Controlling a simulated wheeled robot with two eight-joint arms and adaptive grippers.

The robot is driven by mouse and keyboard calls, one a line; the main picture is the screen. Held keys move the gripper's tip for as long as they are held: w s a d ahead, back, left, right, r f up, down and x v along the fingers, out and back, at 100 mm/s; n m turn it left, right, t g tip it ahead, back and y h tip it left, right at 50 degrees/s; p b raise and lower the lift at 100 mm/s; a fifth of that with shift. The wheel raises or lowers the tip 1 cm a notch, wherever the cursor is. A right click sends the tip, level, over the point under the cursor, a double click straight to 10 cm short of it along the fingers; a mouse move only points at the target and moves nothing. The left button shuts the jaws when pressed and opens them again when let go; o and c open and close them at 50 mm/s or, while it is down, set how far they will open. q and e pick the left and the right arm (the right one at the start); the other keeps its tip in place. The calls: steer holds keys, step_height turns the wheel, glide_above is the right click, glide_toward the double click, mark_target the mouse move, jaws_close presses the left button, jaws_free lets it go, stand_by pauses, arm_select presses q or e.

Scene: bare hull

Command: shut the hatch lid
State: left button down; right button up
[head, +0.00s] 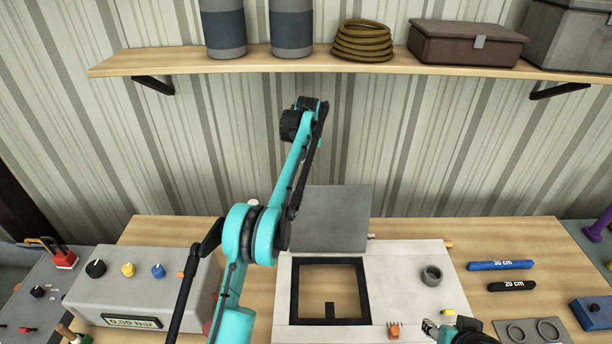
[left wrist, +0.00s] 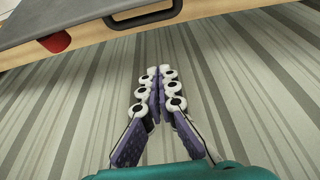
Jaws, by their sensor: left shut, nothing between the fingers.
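The grey hatch lid (head: 335,217) stands raised at the back edge of the black-framed opening (head: 296,300) in the pale panel (head: 420,283). Through the opening I see a wooden surface. My teal left arm reaches up past the lid's left side in the head view, and its gripper is not visible there. In the left wrist view my left gripper (left wrist: 158,72) is shut and empty in front of the striped wall. A part of my right gripper (head: 432,328) shows near the panel's front edge; its fingers are not clear.
A shelf (head: 230,62) with canisters, rope and boxes runs above the bench. A control box (head: 155,290) stands left of the panel. Blue (head: 500,265) and black bars (head: 512,285) lie at right.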

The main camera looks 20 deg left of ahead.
arm_select(q)
steer(key=d+p+x, duration=0.1)
steer(key=x, duration=0.8)
steer(key=shift+s+d+r+p, duration=0.1)
steer(key=shift+s+p, duration=0.45)
steer(key=shift+s, duration=1.35)
